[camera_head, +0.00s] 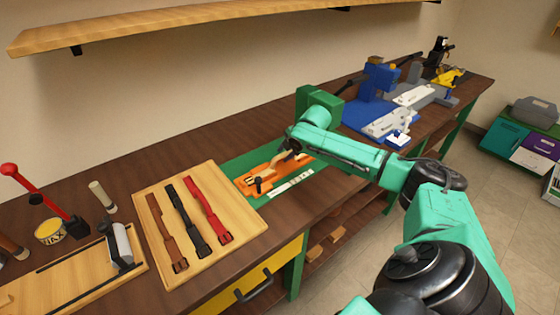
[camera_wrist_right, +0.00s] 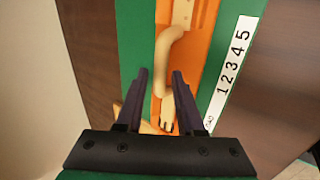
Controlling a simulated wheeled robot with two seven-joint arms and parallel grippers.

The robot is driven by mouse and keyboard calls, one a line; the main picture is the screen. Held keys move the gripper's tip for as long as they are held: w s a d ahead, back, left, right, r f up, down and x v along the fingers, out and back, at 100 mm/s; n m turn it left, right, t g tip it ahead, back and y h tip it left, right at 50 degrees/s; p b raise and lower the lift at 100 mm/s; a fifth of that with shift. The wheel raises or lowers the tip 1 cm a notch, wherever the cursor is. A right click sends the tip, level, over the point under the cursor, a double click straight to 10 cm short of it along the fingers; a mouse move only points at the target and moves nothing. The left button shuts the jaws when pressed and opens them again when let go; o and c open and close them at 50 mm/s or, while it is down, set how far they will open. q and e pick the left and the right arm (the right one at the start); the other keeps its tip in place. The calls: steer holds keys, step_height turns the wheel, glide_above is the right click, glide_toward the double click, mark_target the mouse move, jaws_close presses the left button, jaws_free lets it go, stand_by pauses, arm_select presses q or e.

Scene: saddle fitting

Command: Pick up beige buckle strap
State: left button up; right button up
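A beige strap-like piece (camera_wrist_right: 170,65), which I take for the beige buckle strap, lies curved over the orange fixture (camera_wrist_right: 203,45). Its lower end splits into prongs. In the head view the orange fixture (camera_head: 262,181) sits on a green mat, with a beige piece (camera_head: 287,156) at its far side, partly covered by my arm. My right gripper (camera_wrist_right: 160,74) is open above the fixture in the wrist view. The beige piece shows between and beyond its two dark fingers, and I see no grip on it. My left gripper is out of view.
A wooden board (camera_head: 152,188) holds brown (camera_head: 166,232), black (camera_head: 188,220) and red (camera_head: 208,210) straps. A white number scale (camera_head: 291,184) runs beside the fixture. A blue machine (camera_head: 378,80) stands farther right. A red-handled tool (camera_head: 45,200) and a wax tin (camera_head: 50,232) are left.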

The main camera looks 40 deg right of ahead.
mark_target(283, 155)
steer(key=x, duration=0.2)
steer(key=shift+w+f, duration=0.15)
steer(key=shift+f, duration=0.05)
steer(key=shift+w+f, duration=0.15)
steer(key=shift+f, duration=0.15)
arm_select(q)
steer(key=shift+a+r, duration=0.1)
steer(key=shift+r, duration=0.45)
arm_select(e)
jaws_close()
